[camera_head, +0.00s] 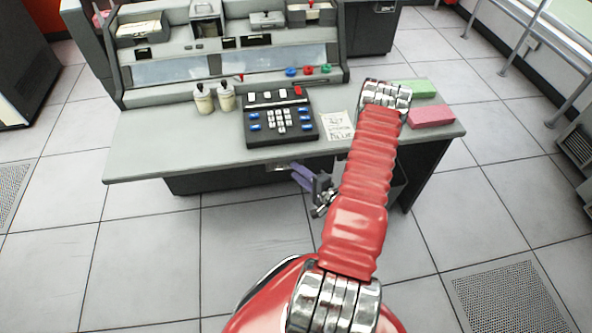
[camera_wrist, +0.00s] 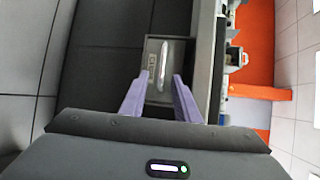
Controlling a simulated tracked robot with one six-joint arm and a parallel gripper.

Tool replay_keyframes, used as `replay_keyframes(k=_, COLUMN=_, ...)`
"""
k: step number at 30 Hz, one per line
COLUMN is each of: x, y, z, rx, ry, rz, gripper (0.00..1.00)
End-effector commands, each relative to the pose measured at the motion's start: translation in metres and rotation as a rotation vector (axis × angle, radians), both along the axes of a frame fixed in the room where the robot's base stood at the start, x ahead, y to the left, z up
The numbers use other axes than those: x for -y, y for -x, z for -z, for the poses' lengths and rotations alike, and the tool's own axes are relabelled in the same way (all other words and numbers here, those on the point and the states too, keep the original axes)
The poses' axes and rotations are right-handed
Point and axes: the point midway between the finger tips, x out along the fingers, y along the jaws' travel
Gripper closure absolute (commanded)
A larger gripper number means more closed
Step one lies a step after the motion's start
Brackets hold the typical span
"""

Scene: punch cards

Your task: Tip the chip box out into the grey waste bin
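My gripper (camera_head: 312,178) is just in front of the desk's front edge, below the desktop. In the wrist view its two purple fingers (camera_wrist: 161,77) are open with nothing between them. Ahead of them is a grey box front (camera_wrist: 153,48) with a pale bar handle (camera_wrist: 163,62), which I take to be the chip box. The fingertips point at its lower part in the picture; I cannot tell whether they touch it. In the head view a small part of it (camera_head: 283,167) shows under the desk edge. A dark grey shape (camera_head: 398,178) partly behind my arm may be the waste bin.
The desk (camera_head: 150,160) carries a keypad (camera_head: 280,122), two cream cups (camera_head: 215,97), a paper sheet (camera_head: 336,126), and green (camera_head: 418,88) and pink (camera_head: 431,116) stacks. My red arm passes over its right part. The tiled floor (camera_head: 150,240) in front is clear.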

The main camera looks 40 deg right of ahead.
Motion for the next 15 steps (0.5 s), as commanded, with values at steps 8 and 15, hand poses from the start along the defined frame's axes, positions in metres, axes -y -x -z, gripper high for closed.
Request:
replay_keyframes(k=8, x=0.000, y=-0.017, z=0.003, rx=0.000, ry=0.000, rz=-0.001, gripper=0.71)
replay_keyframes(k=15, x=0.001, y=-0.017, z=0.003, rx=0.000, ry=0.000, rz=0.000, gripper=0.71)
